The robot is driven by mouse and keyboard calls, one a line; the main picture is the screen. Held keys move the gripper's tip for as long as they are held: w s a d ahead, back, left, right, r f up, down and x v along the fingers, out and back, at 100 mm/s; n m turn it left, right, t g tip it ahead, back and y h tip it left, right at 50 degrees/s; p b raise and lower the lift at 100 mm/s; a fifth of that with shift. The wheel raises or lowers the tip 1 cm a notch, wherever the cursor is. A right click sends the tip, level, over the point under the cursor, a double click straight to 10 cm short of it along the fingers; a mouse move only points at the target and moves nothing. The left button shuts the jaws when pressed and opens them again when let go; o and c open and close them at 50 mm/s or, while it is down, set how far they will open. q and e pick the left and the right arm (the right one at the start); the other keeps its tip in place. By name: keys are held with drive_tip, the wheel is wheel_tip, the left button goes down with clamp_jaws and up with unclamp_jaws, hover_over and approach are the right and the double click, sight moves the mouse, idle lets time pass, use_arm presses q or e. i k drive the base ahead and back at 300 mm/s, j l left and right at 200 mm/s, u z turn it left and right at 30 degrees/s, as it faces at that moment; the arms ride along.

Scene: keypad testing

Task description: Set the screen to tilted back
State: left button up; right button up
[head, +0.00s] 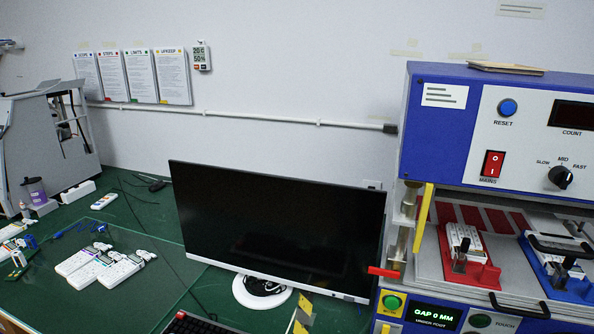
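The screen (275,225) is a wide black monitor with a thin white lower bezel, and it is dark. It stands on a round white base (262,291) on the green table (215,300), left of the blue and white machine. Its face is turned toward me, but I cannot tell its exact tilt. Neither of my grippers is in view.
The blue and white test machine (450,89) stands close to the screen's right edge. A keyboard (195,325) and a yellow and black striped piece (302,313) lie in front. Several white keypads (100,265) lie at the left. The wall is behind.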

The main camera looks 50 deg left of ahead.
sight(317, 236)
drive_tip(key=i+u, duration=0.1)
drive_tip(key=u, duration=0.6)
drive_tip(key=i+l+u, duration=0.1)
drive_tip(key=u, duration=0.25)
